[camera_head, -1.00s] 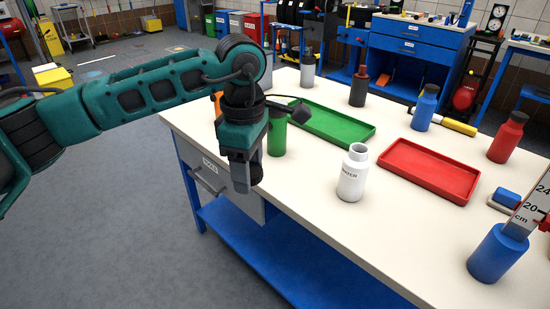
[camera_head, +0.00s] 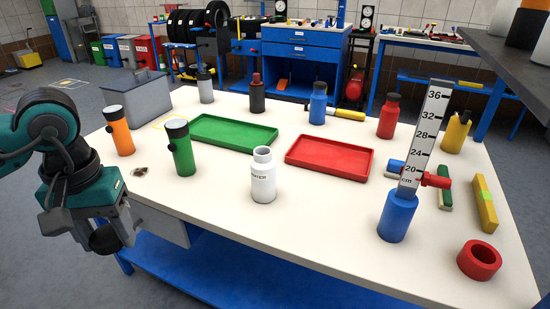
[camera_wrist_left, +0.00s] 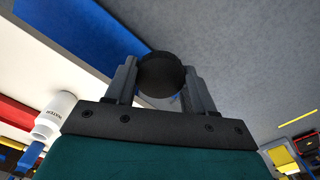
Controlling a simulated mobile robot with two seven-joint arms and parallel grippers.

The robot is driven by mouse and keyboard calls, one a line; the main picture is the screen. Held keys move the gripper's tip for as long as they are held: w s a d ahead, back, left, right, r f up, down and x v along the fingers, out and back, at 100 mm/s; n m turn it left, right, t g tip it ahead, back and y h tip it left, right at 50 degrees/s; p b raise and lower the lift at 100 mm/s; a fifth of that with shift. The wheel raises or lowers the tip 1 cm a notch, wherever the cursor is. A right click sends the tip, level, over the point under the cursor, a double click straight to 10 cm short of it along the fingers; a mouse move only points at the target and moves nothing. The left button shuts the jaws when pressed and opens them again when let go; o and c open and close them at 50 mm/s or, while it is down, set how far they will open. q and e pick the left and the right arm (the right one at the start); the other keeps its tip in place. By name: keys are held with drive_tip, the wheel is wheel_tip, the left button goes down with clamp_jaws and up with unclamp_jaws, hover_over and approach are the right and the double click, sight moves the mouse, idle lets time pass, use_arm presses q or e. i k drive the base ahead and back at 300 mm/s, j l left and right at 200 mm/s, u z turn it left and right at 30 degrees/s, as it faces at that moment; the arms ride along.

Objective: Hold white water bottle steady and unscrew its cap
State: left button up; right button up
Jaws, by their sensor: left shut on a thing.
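The white water bottle (camera_head: 263,178) stands upright on the workbench, with its pale neck bare and no cap on it. It also shows at the left of the left wrist view (camera_wrist_left: 55,113). My left gripper (camera_head: 112,234) is out past the left front edge of the bench, well away from the bottle. It is shut on a round black cap (camera_wrist_left: 163,76), which sits between the two fingers in the left wrist view. My right gripper is in neither view, and nothing holds the bottle.
An orange flask (camera_head: 119,132) and a green flask (camera_head: 180,148) stand at the left. A green tray (camera_head: 232,133) and a red tray (camera_head: 328,158) lie behind the bottle. A blue bottle-shaped base with a ruler (camera_head: 394,217) and a red ring (camera_head: 479,261) are at the right.

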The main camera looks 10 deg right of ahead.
sight(262, 166)
drive_tip(key=k+l+z, duration=0.1)
drive_tip(key=k+z, duration=0.15)
drive_tip(key=k, duration=0.35)
drive_tip(key=z, duration=1.25)
drive_tip(key=j+z, duration=0.1)
drive_tip(key=z, duration=0.4)
drive_tip(key=j+z, duration=0.15)
drive_tip(key=z, duration=0.3)
drive_tip(key=i+j, duration=0.1)
drive_tip(key=j, duration=1.15)
drive_tip(key=i+j, duration=0.15)
drive_tip(key=j, duration=0.5)
